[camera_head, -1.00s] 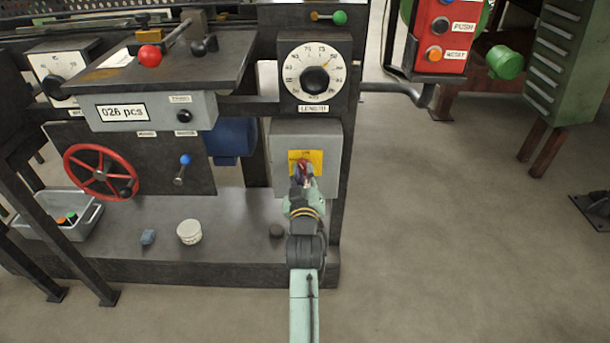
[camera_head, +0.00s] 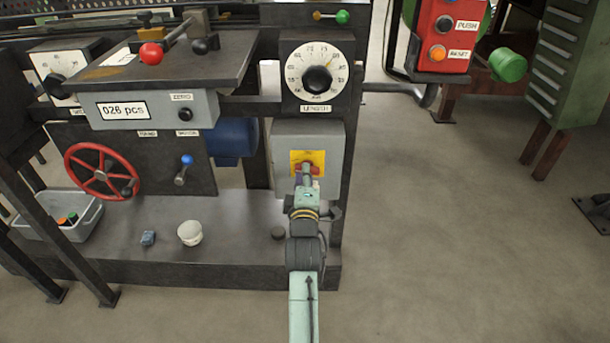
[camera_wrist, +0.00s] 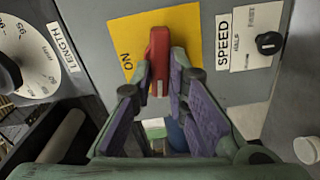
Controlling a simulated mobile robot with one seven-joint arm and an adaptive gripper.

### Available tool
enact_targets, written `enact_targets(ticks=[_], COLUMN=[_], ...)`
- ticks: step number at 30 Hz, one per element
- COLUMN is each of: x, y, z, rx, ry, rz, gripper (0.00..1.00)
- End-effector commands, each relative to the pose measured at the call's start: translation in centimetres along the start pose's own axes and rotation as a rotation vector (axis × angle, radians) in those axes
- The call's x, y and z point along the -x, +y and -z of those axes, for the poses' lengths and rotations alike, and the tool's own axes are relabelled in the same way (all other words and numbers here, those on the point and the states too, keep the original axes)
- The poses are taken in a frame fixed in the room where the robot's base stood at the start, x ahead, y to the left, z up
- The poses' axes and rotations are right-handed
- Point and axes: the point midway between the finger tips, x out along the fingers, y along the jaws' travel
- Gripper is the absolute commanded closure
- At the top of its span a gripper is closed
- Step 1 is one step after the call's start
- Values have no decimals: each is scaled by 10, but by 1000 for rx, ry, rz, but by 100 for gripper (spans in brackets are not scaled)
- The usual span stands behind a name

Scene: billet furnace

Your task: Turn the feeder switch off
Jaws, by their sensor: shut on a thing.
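The feeder switch has a red handle (camera_head: 314,170) on a yellow plate (camera_head: 307,156), on the front of a grey box (camera_head: 282,155). In the wrist view the red handle (camera_wrist: 159,52) stands upright in the picture on the yellow plate (camera_wrist: 127,45), beside the word ON. In the head view the handle lies crosswise. My gripper (camera_head: 306,177) reaches the switch from the front. In the wrist view its two purple-padded fingers (camera_wrist: 161,82) are closed on both sides of the handle's near end. The fingers hide part of the handle in the head view.
The LENGTH dial (camera_head: 317,78) is above the box. A SPEED label (camera_wrist: 223,45) and small black knob (camera_wrist: 269,43) show beside the plate. A blue-tipped lever (camera_head: 185,167) and red handwheel (camera_head: 102,171) are left. The floor at right is open.

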Motion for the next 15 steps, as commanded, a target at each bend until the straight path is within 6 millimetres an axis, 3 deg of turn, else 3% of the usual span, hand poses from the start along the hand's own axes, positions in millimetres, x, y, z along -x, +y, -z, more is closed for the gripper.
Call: enact_targets(ticks=[15], x=[0], y=[-1], z=[0], rx=[202], ry=[0], rz=[-1], gripper=[100])
